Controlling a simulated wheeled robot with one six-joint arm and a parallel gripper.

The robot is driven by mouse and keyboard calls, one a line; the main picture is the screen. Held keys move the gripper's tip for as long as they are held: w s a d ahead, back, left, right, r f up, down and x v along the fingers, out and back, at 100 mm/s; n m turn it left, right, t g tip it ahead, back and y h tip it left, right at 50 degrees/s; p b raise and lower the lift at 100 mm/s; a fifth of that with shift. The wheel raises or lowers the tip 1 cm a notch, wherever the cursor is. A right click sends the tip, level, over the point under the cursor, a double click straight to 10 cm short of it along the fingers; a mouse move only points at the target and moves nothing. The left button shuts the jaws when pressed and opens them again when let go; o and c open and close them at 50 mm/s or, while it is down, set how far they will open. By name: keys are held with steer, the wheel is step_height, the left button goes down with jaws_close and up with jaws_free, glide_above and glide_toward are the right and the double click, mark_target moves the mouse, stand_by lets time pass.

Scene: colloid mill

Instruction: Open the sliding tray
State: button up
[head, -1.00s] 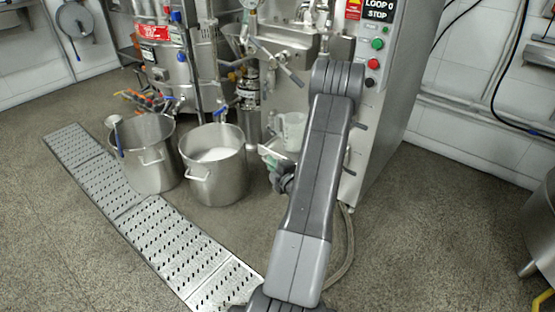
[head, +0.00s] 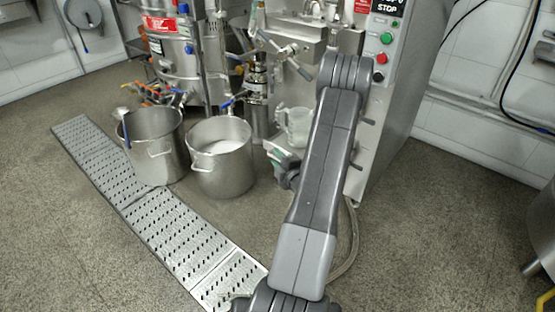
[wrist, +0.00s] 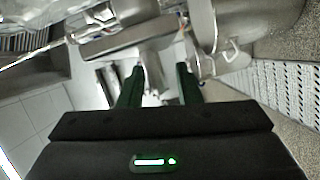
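The sliding tray (head: 281,146) is a light metal shelf on the front of the mill, partly hidden behind my arm in the head view.
Two steel pots stand left of the tray; the nearer pot (head: 221,158) holds white contents, and the other pot (head: 152,147) has a ladle. A perforated floor grate (head: 170,232) runs in front. The control cabinet (head: 392,120) is at the right. The floor right of it is open.

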steer(key=p+v, duration=0.3)
steer(key=v, duration=1)
steer(key=shift+s+d, duration=0.15)
steer(key=shift+s, duration=0.1)
steer(key=b+x, duration=0.3)
steer(key=x, duration=1)
steer(key=shift+w+a, duration=0.2)
steer(key=shift+w, duration=0.25)
steer(key=shift+w+d, duration=0.1)
steer(key=shift+w, duration=0.05)
